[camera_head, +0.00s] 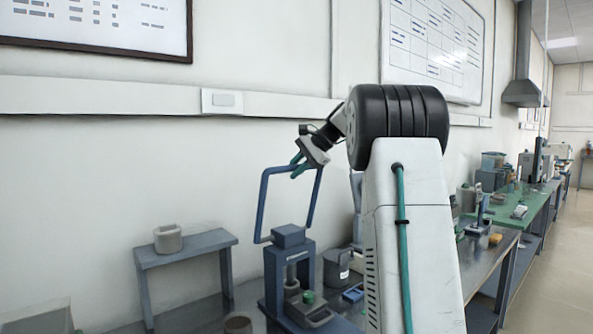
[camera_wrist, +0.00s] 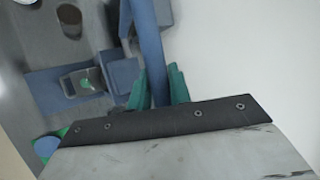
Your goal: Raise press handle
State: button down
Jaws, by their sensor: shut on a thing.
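The press (camera_head: 290,262) is a blue frame on the bench with a grey ram and a small green piece low inside it. Its blue press handle (camera_head: 261,208) is a loop that stands up above the frame. My gripper (camera_head: 300,168) is shut on the top bar of the handle, near its right end. In the wrist view the blue bar of the handle (camera_wrist: 154,50) runs between the green fingers of my gripper (camera_wrist: 160,90). The press body lies below and to the left there, with a green piece (camera_wrist: 86,83) on a grey block.
A blue-grey stand (camera_head: 190,246) with a grey crucible (camera_head: 168,238) is left of the press. A brown cup (camera_head: 238,325) is at the front, and a grey container (camera_head: 337,268) is right of the press. The wall is close behind; the space above the handle is clear.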

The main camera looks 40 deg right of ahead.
jog(key=shift+w+r, duration=0.1)
jog(key=shift+r, duration=0.05)
jog(key=c, duration=1.3)
grip_release()
jog(key=shift+w, duration=0.15)
jog(key=v, duration=0.7)
jog(key=shift+s+r, duration=0.2)
jog(key=shift+s, duration=0.1)
